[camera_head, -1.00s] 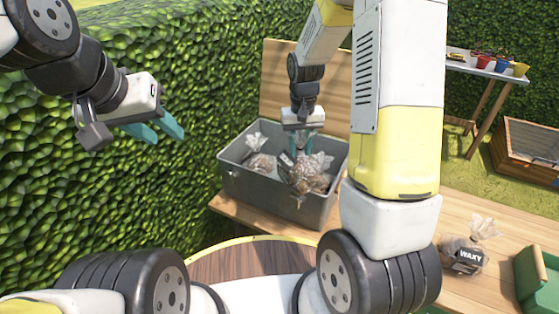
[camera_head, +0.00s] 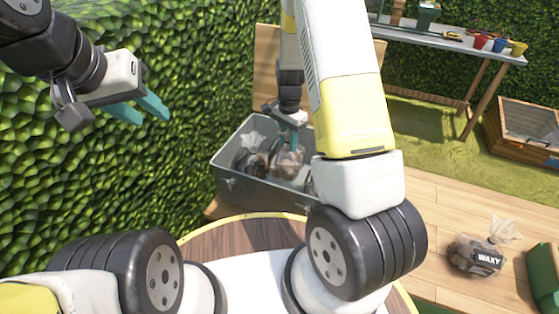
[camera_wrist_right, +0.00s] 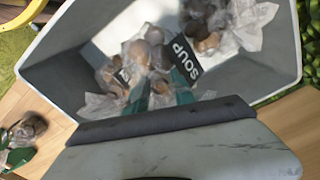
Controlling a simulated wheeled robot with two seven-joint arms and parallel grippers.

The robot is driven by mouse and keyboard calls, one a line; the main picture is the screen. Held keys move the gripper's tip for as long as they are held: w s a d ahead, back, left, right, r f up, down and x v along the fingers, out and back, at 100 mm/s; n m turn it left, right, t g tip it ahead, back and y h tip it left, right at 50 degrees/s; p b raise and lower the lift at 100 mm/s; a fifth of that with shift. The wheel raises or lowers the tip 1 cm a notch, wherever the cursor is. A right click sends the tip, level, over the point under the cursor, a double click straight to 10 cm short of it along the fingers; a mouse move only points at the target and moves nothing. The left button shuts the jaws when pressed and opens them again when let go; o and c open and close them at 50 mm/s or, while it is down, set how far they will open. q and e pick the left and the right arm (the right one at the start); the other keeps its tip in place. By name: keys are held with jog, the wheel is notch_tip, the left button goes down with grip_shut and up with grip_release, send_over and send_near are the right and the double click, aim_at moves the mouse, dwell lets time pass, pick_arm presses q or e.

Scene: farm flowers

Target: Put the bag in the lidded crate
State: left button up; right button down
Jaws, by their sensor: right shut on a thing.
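The grey crate (camera_head: 265,193) stands open at the top in the head view, beside the hedge. My right gripper (camera_head: 291,143) reaches down into it, shut on a clear bag of brown lumps (camera_head: 287,165). Another clear bag (camera_head: 251,162) lies to its left inside the crate. I cannot tell there whether the held bag rests on the bottom. My left gripper (camera_head: 143,107) is open and empty in front of the hedge.
A bag labelled WAXY (camera_head: 475,256) sits on the wooden bench (camera_head: 440,205) at the right, beside a green container (camera_head: 545,275). A potting table (camera_head: 450,45) and a wooden box with a glazed top (camera_head: 530,125) stand behind. The hedge (camera_head: 60,190) closes off the left.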

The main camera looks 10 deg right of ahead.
notch_tip(320, 180, down, 10)
jog(key=shift+r, duration=0.1)
dwell(0.4)
jog(key=c, duration=1.1)
grip_release()
jog(key=shift+o, duration=0.2)
